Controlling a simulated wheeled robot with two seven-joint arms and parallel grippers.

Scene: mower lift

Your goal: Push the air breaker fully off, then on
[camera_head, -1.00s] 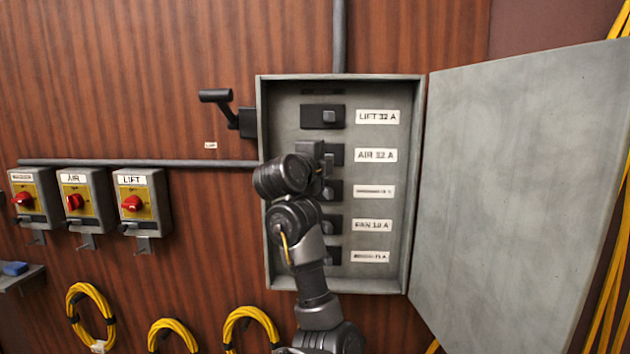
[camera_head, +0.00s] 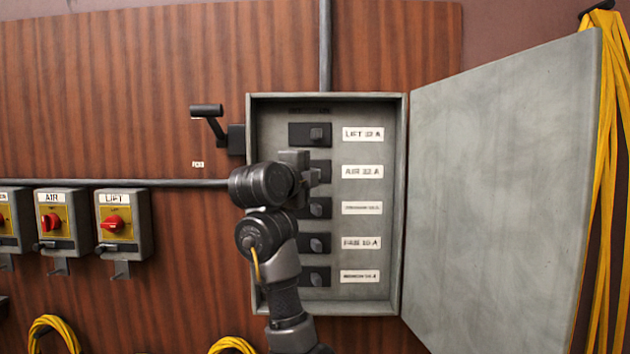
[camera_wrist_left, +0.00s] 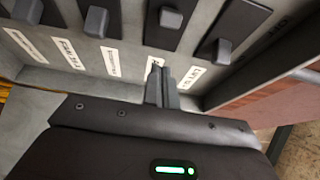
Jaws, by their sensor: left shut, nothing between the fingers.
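The air breaker (camera_head: 322,166) is the second black switch from the top, beside the "AIR 32 A" label (camera_head: 362,171). My left arm partly hides it in the head view. In the left wrist view its grey toggle (camera_wrist_left: 171,18) sits farther from the label end of its black base than the lift breaker's toggle (camera_wrist_left: 224,50). My left gripper (camera_head: 314,177) is shut and empty, in front of the air breaker's row. In the left wrist view the closed fingertips (camera_wrist_left: 156,68) are over the label side, apart from the toggle. My right gripper is not in view.
The grey panel box (camera_head: 397,110) has its door (camera_head: 505,190) swung open to the right. The lift breaker (camera_head: 317,134) is above, and several other breakers are below. A black lever (camera_head: 207,112) and red-knobbed switch boxes (camera_head: 123,225) are on the left. Yellow cables (camera_head: 602,200) hang at right.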

